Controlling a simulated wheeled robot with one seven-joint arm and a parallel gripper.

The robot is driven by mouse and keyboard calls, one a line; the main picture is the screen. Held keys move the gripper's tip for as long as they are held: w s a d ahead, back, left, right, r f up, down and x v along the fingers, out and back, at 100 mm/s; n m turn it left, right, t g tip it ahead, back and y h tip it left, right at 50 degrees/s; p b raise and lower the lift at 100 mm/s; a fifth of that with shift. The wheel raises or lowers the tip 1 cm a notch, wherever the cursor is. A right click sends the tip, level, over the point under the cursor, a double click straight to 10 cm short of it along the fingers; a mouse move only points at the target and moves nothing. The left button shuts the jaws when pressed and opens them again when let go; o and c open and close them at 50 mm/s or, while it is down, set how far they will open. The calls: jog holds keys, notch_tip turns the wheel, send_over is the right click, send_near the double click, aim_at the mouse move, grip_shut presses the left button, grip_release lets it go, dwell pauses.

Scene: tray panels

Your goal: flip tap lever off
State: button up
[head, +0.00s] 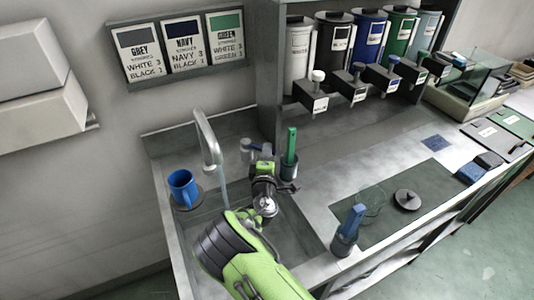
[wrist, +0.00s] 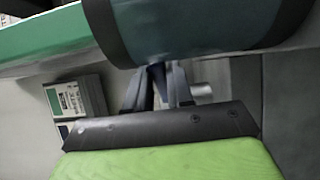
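The grey tap (head: 208,145) rises at the back of the sink (head: 290,225) and curves over it. A pale streak, looking like running water (head: 225,192), hangs below its spout. My gripper (head: 259,152) is to the right of the tap, at the back edge of the sink. A small bluish bar with a pale round end (head: 246,143) shows right beside the fingers; it may be the tap lever, and I cannot tell whether they touch. In the wrist view, the dark fingers (wrist: 160,88) are partly hidden, and their gap is unclear. A grey metal cylinder (wrist: 203,92) lies just right of them.
A dark cup (head: 289,169) with a green-handled tool (head: 291,143) stands close right of my gripper; a large dark cylinder (wrist: 200,28) crosses the wrist view. A blue mug (head: 183,188) stands left of the tap. A blue tool in a holder (head: 345,240) stands at the front.

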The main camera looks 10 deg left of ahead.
grip_shut()
jog(key=shift+f, duration=0.1)
jog(key=h+b, duration=0.1)
jog(key=s+a+m+h+b, duration=0.1)
jog(key=shift+f+m+h+b, duration=0.1)
jog(key=shift+m+h+b, duration=0.2)
jog(key=shift+s+a+r+m+h+b, duration=0.15)
jog(key=shift+s+m+h+b, duration=0.25)
jog(key=shift+h, duration=0.35)
jog(key=shift+s+a+m+h+b, duration=0.2)
jog(key=shift+m+h+b, duration=0.35)
jog(key=shift+h, duration=0.25)
jog(key=shift+s+a+r+m+h+b, duration=0.15)
jog(key=shift+s+m+h+b, duration=0.15)
jog(key=shift+m+h, duration=0.35)
jog(key=shift+f, duration=0.1)
jog(key=o, duration=0.6)
grip_release()
jog(key=shift+o, duration=0.2)
